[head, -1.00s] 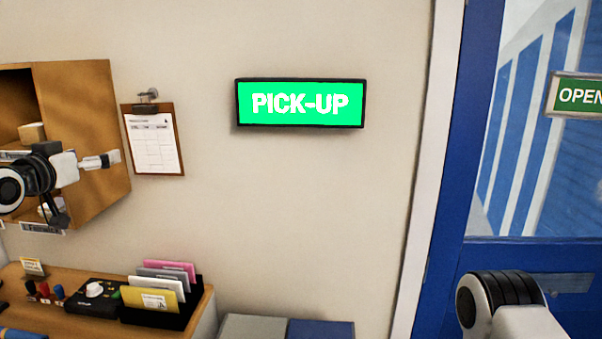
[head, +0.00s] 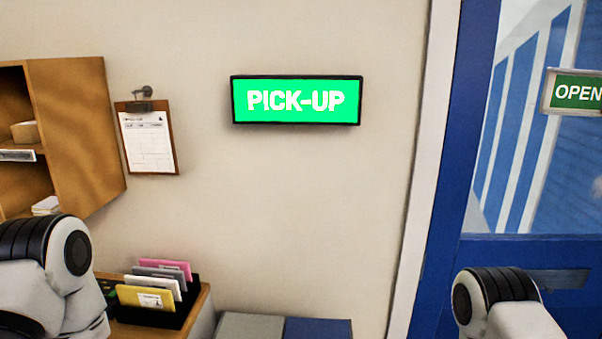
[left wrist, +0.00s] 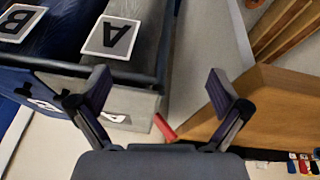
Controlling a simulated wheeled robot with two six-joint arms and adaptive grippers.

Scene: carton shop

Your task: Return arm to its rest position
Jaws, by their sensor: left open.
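My left gripper (left wrist: 160,90) shows in the left wrist view with its two dark fingers spread wide and nothing between them. Below and beyond it are a grey bin (left wrist: 148,40) marked A and a wooden edge. In the head view only a bent white and black part of my left arm shows at the lower left; its gripper is out of that picture. A part of my right arm shows at the lower right of the head view, and the right gripper is not in view.
A wooden desk (head: 205,301) holds a black file rack (head: 190,312) with several folders. A wooden wall shelf (head: 90,130), a clipboard (head: 148,140) and a green PICK-UP sign (head: 297,101) hang on the wall. A blue door (head: 450,180) stands right. A blue bin (left wrist: 50,90) is beside the grey one.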

